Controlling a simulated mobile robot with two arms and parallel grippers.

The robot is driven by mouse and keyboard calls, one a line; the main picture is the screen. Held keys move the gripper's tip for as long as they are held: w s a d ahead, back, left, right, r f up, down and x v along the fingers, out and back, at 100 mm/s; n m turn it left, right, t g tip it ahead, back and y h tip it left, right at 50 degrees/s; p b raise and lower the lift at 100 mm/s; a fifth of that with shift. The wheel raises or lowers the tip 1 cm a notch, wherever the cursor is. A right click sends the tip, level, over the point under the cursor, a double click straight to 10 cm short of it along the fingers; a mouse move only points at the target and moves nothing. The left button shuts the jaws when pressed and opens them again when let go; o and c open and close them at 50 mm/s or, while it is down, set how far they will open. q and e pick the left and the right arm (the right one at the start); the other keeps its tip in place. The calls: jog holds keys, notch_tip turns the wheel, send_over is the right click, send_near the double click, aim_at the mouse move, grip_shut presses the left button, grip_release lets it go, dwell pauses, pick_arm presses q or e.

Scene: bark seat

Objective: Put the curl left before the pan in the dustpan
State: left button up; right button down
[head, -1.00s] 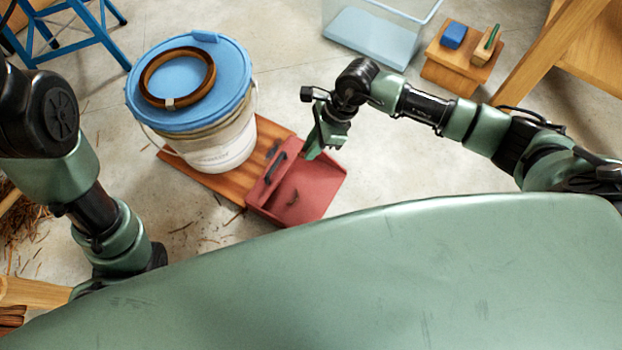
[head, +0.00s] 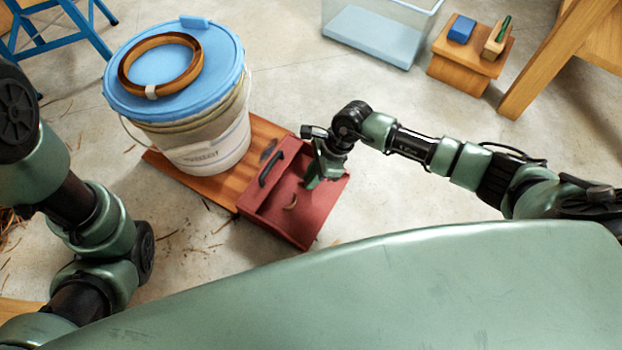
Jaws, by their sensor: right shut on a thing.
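The red dustpan (head: 275,222) lies at the middle, partly on a reddish wooden board, with its black handle (head: 270,168) at its left. One small tan curl (head: 290,203) lies inside on its floor. My right gripper (head: 311,184) is low over the right part of the pan, just right of that curl and apart from it in the picture. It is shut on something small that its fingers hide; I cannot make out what. Small dark shavings (head: 218,227) lie on the floor left of and before the pan. My left gripper is out of view; only its arm shows.
A white bucket (head: 205,150) with a blue lid stands on the board (head: 190,175) behind the pan; a brown ring (head: 160,65) lies on the lid. A clear bin (head: 375,40) and a small wooden stool (head: 465,70) stand farther back. Concrete floor is free at right.

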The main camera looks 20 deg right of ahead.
jog(key=shift+r, duration=0.1)
jog(key=shift+f, duration=0.2)
jog(key=c, duration=1.4)
grip_release()
jog(key=shift+r, duration=0.1)
